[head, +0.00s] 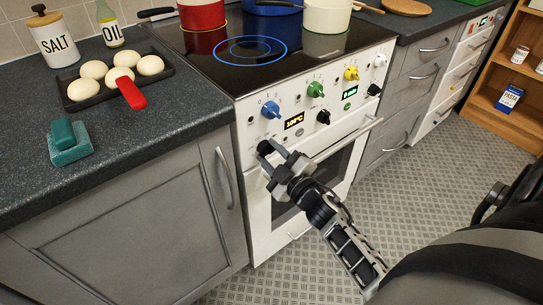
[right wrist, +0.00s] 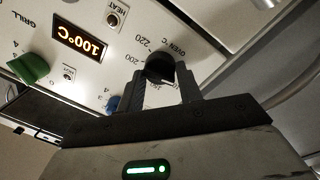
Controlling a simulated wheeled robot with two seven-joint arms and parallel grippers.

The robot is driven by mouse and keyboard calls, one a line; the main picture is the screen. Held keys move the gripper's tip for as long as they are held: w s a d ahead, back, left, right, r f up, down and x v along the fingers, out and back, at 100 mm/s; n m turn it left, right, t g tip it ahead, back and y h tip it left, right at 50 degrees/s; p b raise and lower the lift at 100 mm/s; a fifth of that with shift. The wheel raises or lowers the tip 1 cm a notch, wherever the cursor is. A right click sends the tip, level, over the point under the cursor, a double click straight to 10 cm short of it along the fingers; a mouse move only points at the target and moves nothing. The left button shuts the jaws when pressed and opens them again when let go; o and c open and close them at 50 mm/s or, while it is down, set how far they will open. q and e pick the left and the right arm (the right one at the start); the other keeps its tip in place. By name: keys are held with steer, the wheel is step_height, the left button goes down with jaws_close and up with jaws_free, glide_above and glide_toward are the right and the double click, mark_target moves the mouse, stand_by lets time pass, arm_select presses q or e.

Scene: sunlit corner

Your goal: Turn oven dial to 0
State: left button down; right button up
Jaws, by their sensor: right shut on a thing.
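The oven dial (right wrist: 160,68) is a black round knob on the white oven's control panel. It shows in the right wrist view beside the "OVEN °C" marking, with 200 and 220 printed near it. My right gripper (head: 270,157) is at the lower left of the panel in the head view. In the right wrist view its two fingers (right wrist: 162,84) are shut on the dial from both sides. The fingers hide part of the scale, and I cannot tell which number the dial points to. The orange display (head: 293,121) reads 100°C. My left gripper is not in view.
Blue (head: 271,109), green (head: 316,89) and yellow (head: 351,73) knobs sit above on the panel. The oven handle (head: 347,139) runs below. Pots, including a red one (head: 201,14), stand on the hob. A dark tray (head: 112,88) holds several eggs on the left counter.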

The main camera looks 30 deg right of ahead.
steer(key=shift+f+n, duration=0.1)
steer(key=shift+n, duration=0.9)
steer(key=o, duration=1)
steer(key=shift+c, duration=0.2)
steer(key=s, duration=1.6)
steer(key=shift+d+f+b, duration=0.2)
steer(key=shift+f+b, duration=0.2)
